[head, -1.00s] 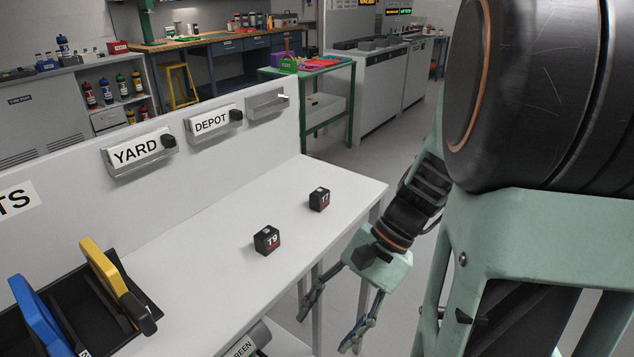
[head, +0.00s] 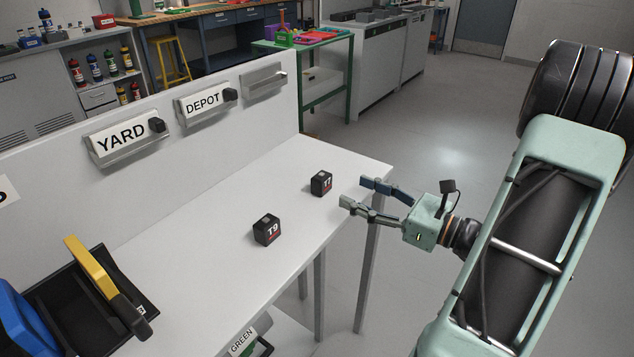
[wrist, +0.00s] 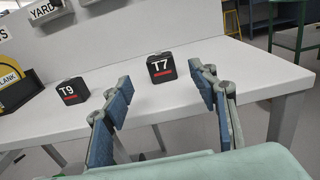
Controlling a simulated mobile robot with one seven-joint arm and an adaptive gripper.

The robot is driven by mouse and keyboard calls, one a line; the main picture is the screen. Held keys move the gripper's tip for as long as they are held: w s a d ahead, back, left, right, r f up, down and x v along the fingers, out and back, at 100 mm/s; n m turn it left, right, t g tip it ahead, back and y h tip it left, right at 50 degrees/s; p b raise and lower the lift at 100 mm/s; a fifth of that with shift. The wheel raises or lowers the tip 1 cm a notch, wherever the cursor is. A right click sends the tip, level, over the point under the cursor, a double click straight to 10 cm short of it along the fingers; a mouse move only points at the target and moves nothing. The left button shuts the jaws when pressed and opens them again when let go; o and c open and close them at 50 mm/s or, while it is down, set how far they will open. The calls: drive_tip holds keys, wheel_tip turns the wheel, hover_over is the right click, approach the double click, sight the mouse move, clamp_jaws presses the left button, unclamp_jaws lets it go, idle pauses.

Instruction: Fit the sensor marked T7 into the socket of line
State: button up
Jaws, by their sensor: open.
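The T7 sensor (head: 321,183) is a small black cube with a white mark and a red stripe, standing on the white bench near its right end. It also shows in the wrist view (wrist: 161,68), ahead and between my fingers. My gripper (head: 360,192) is open and empty at the bench's right edge, a little to the right of T7 and apart from it. The T9 sensor (head: 267,229) stands to the left and nearer; it also shows in the wrist view (wrist: 71,92). Holders marked YARD (head: 127,140) and DEPOT (head: 207,104) are on the back panel.
The white bench top (head: 215,255) is clear around the two cubes. A black tray (head: 60,300) with yellow and blue pieces is at the left. An unlabelled holder (head: 264,82) is right of DEPOT. A GREEN label (head: 242,343) shows below the bench edge.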

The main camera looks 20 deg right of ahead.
sight(328, 178)
drive_tip(key=b+x, duration=0.2)
drive_tip(key=x, duration=0.8)
drive_tip(key=shift+w+a+r, duration=0.1)
drive_tip(key=shift+a+r, duration=0.05)
drive_tip(key=shift+c, duration=0.6)
drive_tip(key=c, duration=1.2)
drive_tip(key=shift+r, duration=0.1)
